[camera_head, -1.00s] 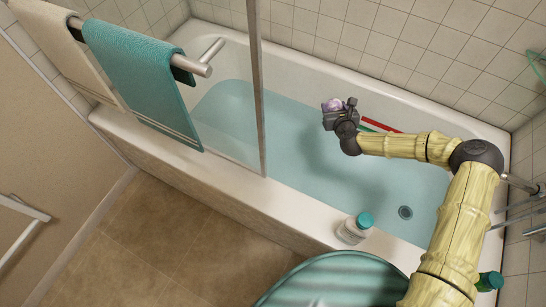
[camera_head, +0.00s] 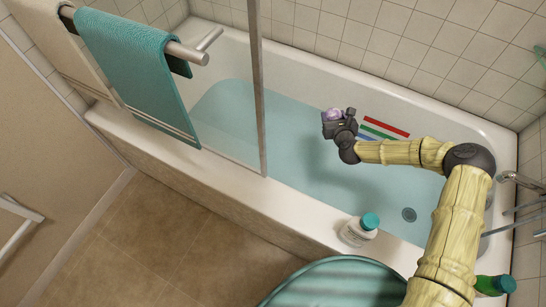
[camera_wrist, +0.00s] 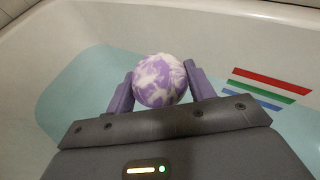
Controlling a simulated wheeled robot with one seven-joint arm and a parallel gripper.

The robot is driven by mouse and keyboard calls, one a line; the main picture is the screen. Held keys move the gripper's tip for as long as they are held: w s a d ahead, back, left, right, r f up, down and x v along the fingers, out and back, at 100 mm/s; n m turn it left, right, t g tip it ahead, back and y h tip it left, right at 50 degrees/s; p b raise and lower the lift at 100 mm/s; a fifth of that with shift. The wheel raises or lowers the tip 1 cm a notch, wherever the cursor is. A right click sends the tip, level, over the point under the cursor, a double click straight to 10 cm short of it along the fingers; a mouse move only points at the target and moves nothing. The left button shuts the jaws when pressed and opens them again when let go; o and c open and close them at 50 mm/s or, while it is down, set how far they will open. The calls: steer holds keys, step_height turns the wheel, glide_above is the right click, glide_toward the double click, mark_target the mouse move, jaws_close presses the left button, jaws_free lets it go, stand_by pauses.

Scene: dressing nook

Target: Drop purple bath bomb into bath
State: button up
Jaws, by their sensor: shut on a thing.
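The purple bath bomb (camera_wrist: 160,80) is a ball with white marbling. My gripper (camera_head: 334,115) is shut on it, with one finger on each side in the wrist view. The ball (camera_head: 333,114) is small in the head view and partly hidden by the gripper. The bath (camera_head: 215,167) is a long white tub holding pale blue water. My gripper and the ball are over the water, inside the outline of the tub. How high they are above the surface is hard to tell.
A glass screen with a metal post (camera_head: 258,90) stands on the tub's front rim. A white bottle with a teal cap (camera_head: 359,231) sits on that rim. A teal towel (camera_head: 140,70) hangs at left. Red, green and blue stripes (camera_head: 384,127) show beyond my gripper.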

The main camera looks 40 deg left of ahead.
steer(key=o, duration=1.1)
steer(key=p+v, duration=0.2)
steer(key=v, duration=1.5)
steer(key=shift+s+d, duration=0.15)
steer(key=shift+d, duration=0.05)
